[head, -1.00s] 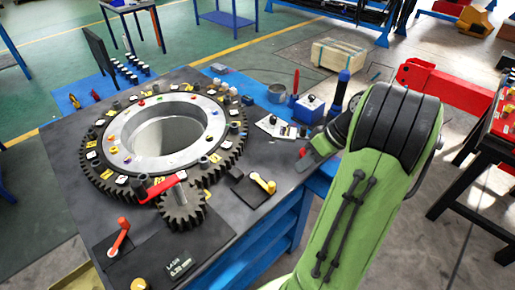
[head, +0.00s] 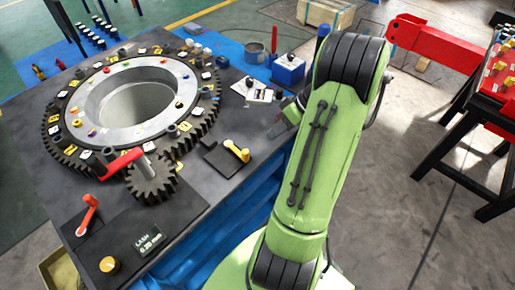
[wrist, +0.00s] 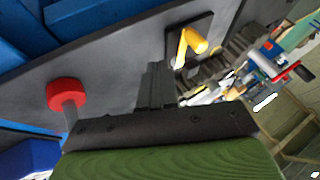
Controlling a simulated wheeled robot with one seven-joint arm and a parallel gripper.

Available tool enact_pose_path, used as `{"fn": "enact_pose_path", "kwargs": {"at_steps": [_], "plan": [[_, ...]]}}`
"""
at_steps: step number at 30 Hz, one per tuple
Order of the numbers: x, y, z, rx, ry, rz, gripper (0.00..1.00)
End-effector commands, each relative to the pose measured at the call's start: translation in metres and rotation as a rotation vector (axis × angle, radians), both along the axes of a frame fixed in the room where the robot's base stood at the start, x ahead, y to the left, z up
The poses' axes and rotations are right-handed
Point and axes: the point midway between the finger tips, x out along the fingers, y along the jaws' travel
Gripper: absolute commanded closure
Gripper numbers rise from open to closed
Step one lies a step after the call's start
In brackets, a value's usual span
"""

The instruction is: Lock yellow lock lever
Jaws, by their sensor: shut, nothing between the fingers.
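The yellow lock lever (head: 237,151) sits on a small black plate (head: 217,163) near the right edge of the dark bench top. Its arm slants from upper left to a knob at lower right in the head view. In the wrist view the yellow lever (wrist: 190,42) shows beyond my fingertips, slightly to their right. My gripper (wrist: 155,75) is shut and empty, with a visible gap to the lever. In the head view my gripper (head: 284,118) is small and partly hidden by my green arm, up and right of the lever.
A large ring gear (head: 75,152) and a small pinion (head: 150,184) stand left of the lever. A red-orange lever (head: 87,212) is at the front left. A blue box (head: 288,70) is behind. A red cap (wrist: 64,93) on a stem shows left of my fingers.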

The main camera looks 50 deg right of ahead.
Motion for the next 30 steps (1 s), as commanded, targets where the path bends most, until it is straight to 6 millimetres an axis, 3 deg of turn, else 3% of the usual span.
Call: {"fn": "enact_pose_path", "kwargs": {"at_steps": [5,12,30], "plan": [[0.016,0.019,-0.035,0.003,0.002,0.003,1.00],[0.017,0.053,-0.030,-0.001,0.001,0.002,1.00],[0.022,0.063,-0.030,-0.001,0.000,-0.003,1.00]]}}
